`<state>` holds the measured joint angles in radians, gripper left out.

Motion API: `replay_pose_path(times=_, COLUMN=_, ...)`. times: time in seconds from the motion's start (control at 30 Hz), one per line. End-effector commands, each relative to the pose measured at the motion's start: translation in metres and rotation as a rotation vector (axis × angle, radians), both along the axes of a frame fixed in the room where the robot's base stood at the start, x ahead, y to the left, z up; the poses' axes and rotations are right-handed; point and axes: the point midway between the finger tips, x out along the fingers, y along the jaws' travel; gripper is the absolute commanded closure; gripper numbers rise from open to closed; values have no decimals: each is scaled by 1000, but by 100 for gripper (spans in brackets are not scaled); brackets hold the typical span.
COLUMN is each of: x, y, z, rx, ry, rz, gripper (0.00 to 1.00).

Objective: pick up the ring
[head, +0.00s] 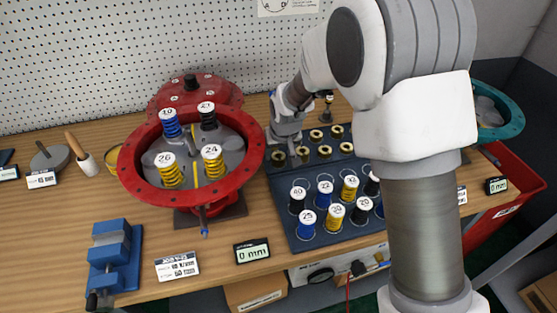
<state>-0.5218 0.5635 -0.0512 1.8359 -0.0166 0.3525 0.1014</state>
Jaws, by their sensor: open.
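Several small brass-coloured rings (324,151) sit in two short rows at the back of a dark blue tray (278,196). My gripper (287,148) hangs over the tray's back left part, close to the leftmost rings (278,159). Its jaws are open, but the fingertips are small and partly hidden by the gripper body. I cannot tell whether they are around a ring or touching one. No held object shows.
Numbered blue, yellow and black springs (336,215) stand on the tray's front half. Left of it is a red round housing (131,177) with numbered springs inside. A blue vise (113,258) stands front left. My arm hides the tray's right side and part of a teal housing (510,117).

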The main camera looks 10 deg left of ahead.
Motion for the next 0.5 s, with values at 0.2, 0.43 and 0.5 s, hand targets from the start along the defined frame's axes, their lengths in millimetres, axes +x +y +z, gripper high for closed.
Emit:
replay_pose_path(times=0.2, x=6, y=3, z=-17, rx=0, ry=-1, rz=0, gripper=38)
replay_pose_path(times=0.43, x=7, y=3, z=-16, rx=0, ry=-1, rz=1, gripper=43)
replay_pose_path(times=0.5, x=7, y=3, z=-16, rx=0, ry=-1, rz=1, gripper=56)
